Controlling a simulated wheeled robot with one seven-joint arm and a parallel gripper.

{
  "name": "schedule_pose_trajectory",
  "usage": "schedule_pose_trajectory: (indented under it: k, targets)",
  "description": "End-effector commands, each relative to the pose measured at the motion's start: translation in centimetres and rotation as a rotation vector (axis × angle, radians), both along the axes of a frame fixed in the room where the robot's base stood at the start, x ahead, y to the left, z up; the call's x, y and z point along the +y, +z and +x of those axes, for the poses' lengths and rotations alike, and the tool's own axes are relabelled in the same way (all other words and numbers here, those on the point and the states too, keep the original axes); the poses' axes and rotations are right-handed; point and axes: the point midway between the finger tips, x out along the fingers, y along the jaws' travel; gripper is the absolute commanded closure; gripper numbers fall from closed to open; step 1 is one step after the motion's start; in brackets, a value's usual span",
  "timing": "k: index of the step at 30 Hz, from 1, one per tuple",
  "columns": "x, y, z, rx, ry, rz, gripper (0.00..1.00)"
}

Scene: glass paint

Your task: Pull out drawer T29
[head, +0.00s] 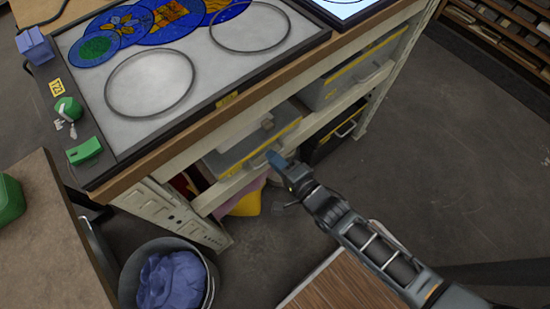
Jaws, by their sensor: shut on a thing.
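A grey drawer (230,160) with a yellow strip along its front edge sits under the worktable, left of centre. No label on it is legible, so I cannot tell by number whether it is T29. My gripper (273,158) reaches in from the lower right and is at the drawer's front. Its blue-grey fingers are shut on what seems to be the drawer's handle. The handle itself is mostly hidden by the fingers.
A second grey drawer (325,93) is under the table to the right, above a dark case (330,140). The worktable (215,130) carries blue glass discs and rings. A bucket (210,290) with blue cloth and a wooden-topped piece (345,285) stand nearby. Floor at right is clear.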

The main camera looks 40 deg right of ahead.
Motion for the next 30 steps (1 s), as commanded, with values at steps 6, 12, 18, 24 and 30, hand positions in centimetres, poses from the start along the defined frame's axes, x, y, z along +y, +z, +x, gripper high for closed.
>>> schedule_pose_trajectory:
  k: [6,12,18,24,30]
  targets:
    - [0.0,0.0,-2.5,0.005,0.000,0.000,1.00]
    - [0.0,-0.1,-7.0,0.008,0.001,-0.001,1.00]
    - [0.0,-0.1,-12.2,0.007,0.001,0.000,1.00]
    - [0.0,-0.2,-16.8,0.007,0.000,0.000,1.00]
    - [-0.1,-0.2,-20.0,0.006,0.000,-0.001,1.00]
